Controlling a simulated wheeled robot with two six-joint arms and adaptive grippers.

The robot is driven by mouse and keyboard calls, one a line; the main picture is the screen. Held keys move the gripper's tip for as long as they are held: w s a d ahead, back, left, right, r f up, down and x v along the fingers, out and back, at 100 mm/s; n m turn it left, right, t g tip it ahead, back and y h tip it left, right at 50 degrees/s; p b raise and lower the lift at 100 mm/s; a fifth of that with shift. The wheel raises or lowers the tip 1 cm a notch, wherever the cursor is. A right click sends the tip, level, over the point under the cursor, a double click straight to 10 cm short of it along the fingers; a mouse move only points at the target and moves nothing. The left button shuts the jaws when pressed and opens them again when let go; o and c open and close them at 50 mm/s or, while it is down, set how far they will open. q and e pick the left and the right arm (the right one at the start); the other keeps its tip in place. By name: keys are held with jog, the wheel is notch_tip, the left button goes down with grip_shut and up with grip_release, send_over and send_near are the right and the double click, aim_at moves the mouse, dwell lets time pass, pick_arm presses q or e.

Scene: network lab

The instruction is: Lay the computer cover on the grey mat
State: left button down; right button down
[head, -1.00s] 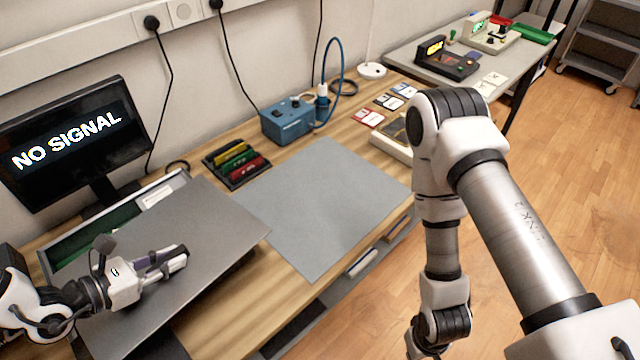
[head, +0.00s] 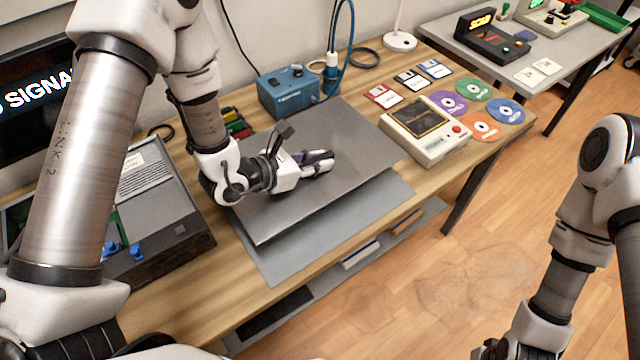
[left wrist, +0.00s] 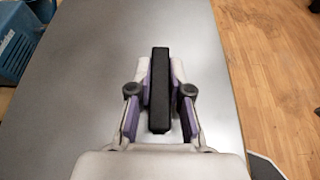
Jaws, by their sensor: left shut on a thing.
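The computer cover (head: 350,135) is a flat grey metal panel with a black handle (left wrist: 159,85) on top. My left gripper (head: 318,161) is shut on that handle, with its purple-lined fingers on either side, as the left wrist view shows. The cover is over the grey mat (head: 385,200) and hides most of it; the mat's front and right parts show. The cover looks roughly level, and a shadow lies under its front edge; I cannot tell how large any gap is.
The open computer case (head: 155,235) stands left of the mat. The blue power supply (head: 290,90) and the colored modules (head: 236,122) are behind the cover. A beige device (head: 425,130), floppy disks and colored discs lie to the right. The table's front edge is close to the mat.

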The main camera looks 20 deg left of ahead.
aim_at(273, 199)
pick_arm(q)
notch_tip(273, 199, down, 9)
jog(key=shift+f+p, duration=0.1)
jog(key=shift+p, duration=0.35)
jog(key=c, duration=1.1)
grip_release()
jog(key=v, duration=1.1)
jog(key=shift+a+r+b, duration=0.15)
jog(key=shift+r+b, duration=0.1)
jog(key=shift+b, duration=0.05)
jog(key=shift+s+a+r, duration=0.1)
jog(key=shift+s+r, duration=0.05)
jog(key=shift+s, duration=0.2)
